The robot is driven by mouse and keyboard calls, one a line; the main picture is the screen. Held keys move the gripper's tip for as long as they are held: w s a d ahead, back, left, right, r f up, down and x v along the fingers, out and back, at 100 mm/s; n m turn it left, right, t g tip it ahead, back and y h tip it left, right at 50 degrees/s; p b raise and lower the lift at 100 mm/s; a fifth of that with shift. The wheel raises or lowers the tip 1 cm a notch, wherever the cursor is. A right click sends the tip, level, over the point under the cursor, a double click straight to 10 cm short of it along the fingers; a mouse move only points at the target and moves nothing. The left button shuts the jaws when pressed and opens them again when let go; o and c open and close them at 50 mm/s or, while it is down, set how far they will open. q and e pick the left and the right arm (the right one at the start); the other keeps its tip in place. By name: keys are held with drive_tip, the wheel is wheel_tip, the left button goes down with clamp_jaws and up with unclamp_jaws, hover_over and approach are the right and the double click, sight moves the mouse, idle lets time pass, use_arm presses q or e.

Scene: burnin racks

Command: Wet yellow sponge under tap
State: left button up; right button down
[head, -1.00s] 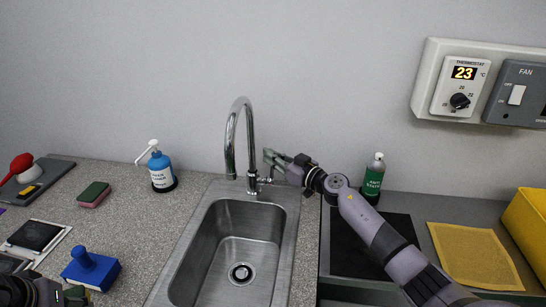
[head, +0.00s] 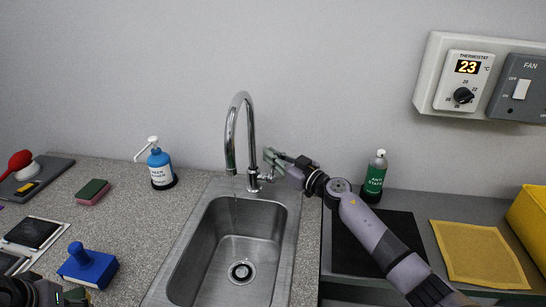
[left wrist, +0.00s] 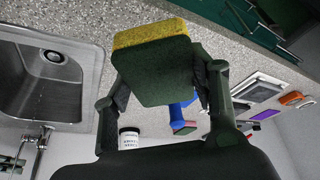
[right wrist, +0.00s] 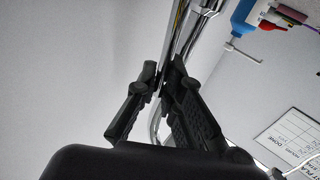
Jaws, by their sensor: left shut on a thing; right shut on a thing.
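The yellow sponge (left wrist: 150,36) has a dark green scouring side. My left gripper (left wrist: 165,75) is shut on it, and it is held above the counter beside the sink (head: 196,235). In the head view only part of my left gripper shows at the lower left edge, and the sponge cannot be made out there. The chrome tap (head: 230,130) arches over the sink, and a thin stream of water (head: 235,205) falls from its spout. My right gripper (head: 270,168) is shut on the tap's side lever (head: 265,178). The right wrist view shows its fingers closed against chrome.
A green-and-pink sponge (head: 92,191) and a blue-handled block (head: 88,266) lie on the left counter. A yellow cloth (head: 478,253) lies right. The basin is empty.

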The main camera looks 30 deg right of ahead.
drive_tip(key=c, duration=1.7)
unclamp_jaws()
drive_tip(key=v, duration=1.2)
